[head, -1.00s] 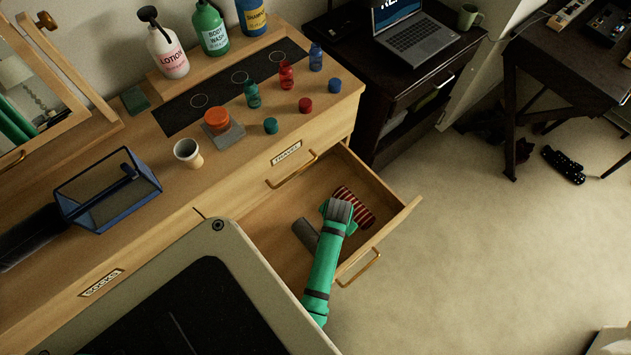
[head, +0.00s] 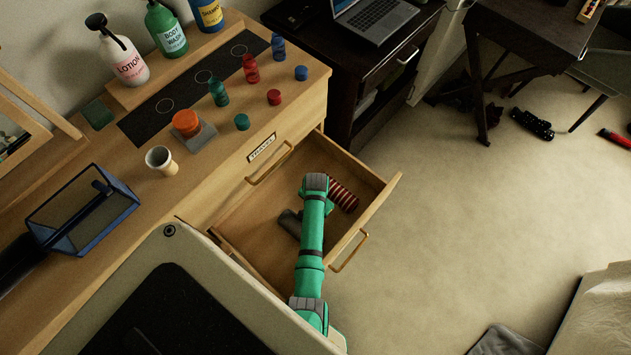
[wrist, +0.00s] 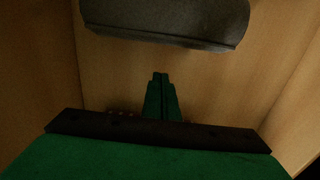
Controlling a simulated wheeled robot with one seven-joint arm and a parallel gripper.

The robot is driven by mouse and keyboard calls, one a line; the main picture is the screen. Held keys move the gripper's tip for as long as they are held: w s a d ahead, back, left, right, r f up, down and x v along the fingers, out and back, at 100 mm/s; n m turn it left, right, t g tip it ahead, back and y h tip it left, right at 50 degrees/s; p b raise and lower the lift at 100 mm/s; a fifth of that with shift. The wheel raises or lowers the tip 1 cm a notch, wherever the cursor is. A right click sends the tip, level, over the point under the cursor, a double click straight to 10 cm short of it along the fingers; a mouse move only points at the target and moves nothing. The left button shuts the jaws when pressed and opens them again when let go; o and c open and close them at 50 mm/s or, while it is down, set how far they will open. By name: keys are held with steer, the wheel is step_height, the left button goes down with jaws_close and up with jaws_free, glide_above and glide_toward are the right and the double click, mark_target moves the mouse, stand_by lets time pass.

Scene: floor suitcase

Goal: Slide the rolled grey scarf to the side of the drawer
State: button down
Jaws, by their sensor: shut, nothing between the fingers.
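The rolled grey scarf (head: 289,222) lies inside the open drawer (head: 255,240), partly hidden behind my arm in the head view. In the wrist view the scarf (wrist: 165,24) lies across the top, a dark grey roll cut off by the picture edge. My gripper (wrist: 160,76) is shut and empty, its green fingers together and pointing toward the scarf. A gap of bare wood shows between the fingertips and the roll in that view. In the head view my arm reaches down into the drawer and hides the fingertips.
A red striped roll (head: 343,195) lies in the drawer just right of my arm. Drawer walls rise on both sides in the wrist view. The dresser top (head: 215,155) holds bottles, caps, a cup (head: 161,160) and a blue-framed bin (head: 85,210). An open suitcase (head: 240,300) stands close in front.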

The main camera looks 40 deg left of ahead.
steer(key=shift+s+a+f, duration=0.1)
steer(key=shift+s+f, duration=0.15)
steer(key=shift+s, duration=0.3)
steer(key=shift+s+f, duration=0.25)
steer(key=shift+s, duration=0.25)
steer(key=shift+s+a, duration=0.1)
steer(key=shift+s, duration=0.85)
